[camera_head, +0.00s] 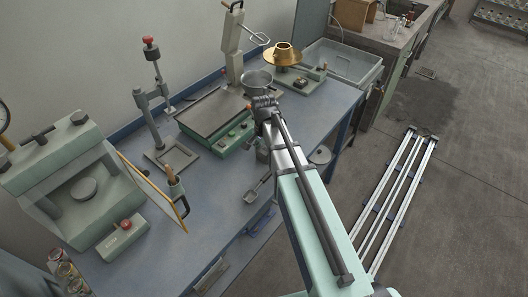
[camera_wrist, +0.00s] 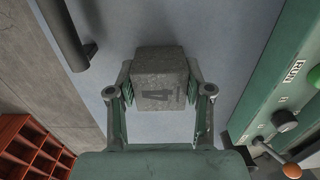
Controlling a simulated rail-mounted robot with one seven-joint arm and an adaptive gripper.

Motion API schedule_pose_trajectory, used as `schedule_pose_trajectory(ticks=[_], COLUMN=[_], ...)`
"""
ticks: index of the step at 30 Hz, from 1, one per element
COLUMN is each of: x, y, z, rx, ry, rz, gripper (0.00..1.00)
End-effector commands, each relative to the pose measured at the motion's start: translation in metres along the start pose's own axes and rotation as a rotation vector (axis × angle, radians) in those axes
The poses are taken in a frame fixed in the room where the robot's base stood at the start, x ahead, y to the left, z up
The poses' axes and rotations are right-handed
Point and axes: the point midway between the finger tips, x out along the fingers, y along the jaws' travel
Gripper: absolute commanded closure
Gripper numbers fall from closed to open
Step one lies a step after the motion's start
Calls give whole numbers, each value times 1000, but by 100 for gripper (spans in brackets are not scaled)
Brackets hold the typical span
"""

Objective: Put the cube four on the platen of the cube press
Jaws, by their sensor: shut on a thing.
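The cube four (camera_wrist: 160,80) is a rough grey concrete block with a dark "4" on its face. In the wrist view my gripper (camera_wrist: 160,76) is shut on it, with one finger at each side. In the head view the far end of my arm is over the middle of the bench; the gripper's fingers and the cube cannot be made out there. The cube press (camera_head: 62,165) looks to be the grey-green machine at the left. Its platen (camera_head: 83,188) looks to be the dark round plate in its opening, with no cube visible on it.
An orange-edged guard panel (camera_head: 153,192) stands open at the press's right. A control box (camera_head: 120,238) with a red button sits in front. A post stand (camera_head: 158,95) and green-based machine (camera_head: 215,115) stand farther right. The wrist view shows a green RUN panel (camera_wrist: 285,90) close at right.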

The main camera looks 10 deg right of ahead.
Motion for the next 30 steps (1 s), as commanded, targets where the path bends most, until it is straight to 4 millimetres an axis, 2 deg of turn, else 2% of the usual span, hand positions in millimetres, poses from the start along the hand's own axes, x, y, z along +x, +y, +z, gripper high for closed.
schedule_pose_trajectory(ticks=[5,6,7,21,26,30], x=[4,3,3,-3,-19,-40], y=[0,0,0,0,0,-1], z=[0,0,0,0,0,0], rx=[0,0,0,0,0,0], ry=[0,0,0,0,1,1], rz=[0,0,0,0,-2,-2], gripper=[96,35,25,24,24,24])
